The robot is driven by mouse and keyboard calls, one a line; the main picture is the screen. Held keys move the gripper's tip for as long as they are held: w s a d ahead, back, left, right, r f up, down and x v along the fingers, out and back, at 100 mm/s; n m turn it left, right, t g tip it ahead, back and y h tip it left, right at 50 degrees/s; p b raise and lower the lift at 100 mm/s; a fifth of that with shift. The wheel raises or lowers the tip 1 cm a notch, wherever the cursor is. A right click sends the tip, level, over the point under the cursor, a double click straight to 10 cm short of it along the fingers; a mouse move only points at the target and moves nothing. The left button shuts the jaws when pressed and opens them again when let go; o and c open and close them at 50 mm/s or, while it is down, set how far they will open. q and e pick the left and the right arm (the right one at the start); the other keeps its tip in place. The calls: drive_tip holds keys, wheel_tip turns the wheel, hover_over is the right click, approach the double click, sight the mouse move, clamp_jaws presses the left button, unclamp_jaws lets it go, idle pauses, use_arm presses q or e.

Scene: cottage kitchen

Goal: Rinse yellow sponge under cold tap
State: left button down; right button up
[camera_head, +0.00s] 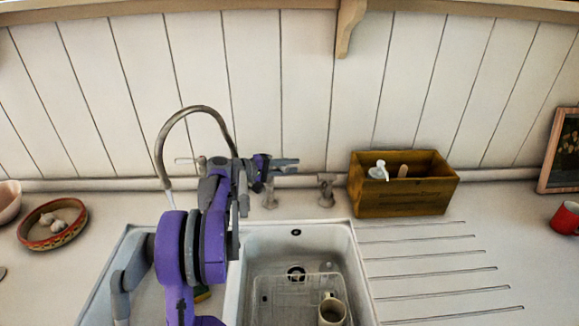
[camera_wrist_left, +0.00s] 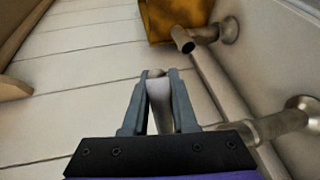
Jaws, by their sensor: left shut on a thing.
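My left gripper (camera_head: 284,166) is at the taps behind the sink, beside the curved spout (camera_head: 190,109). In the left wrist view its two fingers (camera_wrist_left: 160,88) are shut on a pale, rounded tap lever (camera_wrist_left: 160,103). Whether this is the cold tap's lever, I cannot tell. A small yellow-green patch (camera_head: 202,294), possibly the sponge, shows in the left basin, mostly hidden by my arm. The spout's end hangs over the left basin; whether water runs from it is unclear. My right gripper is not in view.
The right basin (camera_head: 344,243) holds a clear rack and a cream mug (camera_head: 331,310). A wooden box (camera_head: 405,197) with a pump bottle stands behind the grooved drainer. A bowl with garlic (camera_head: 29,237) is at left, a red mug (camera_head: 565,218) at right.

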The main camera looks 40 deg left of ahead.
sight(278, 167)
use_arm(q)
drive_tip(key=c, duration=0.7)
unclamp_jaws()
drive_tip(key=shift+w+f, duration=0.1)
drive_tip(key=shift+w, duration=0.1)
drive_tip(key=shift+c, duration=0.2)
drive_tip(key=shift+s, duration=0.15)
drive_tip(key=b+v, duration=0.1)
drive_tip(key=v, duration=0.6)
drive_tip(key=shift+s, duration=0.15)
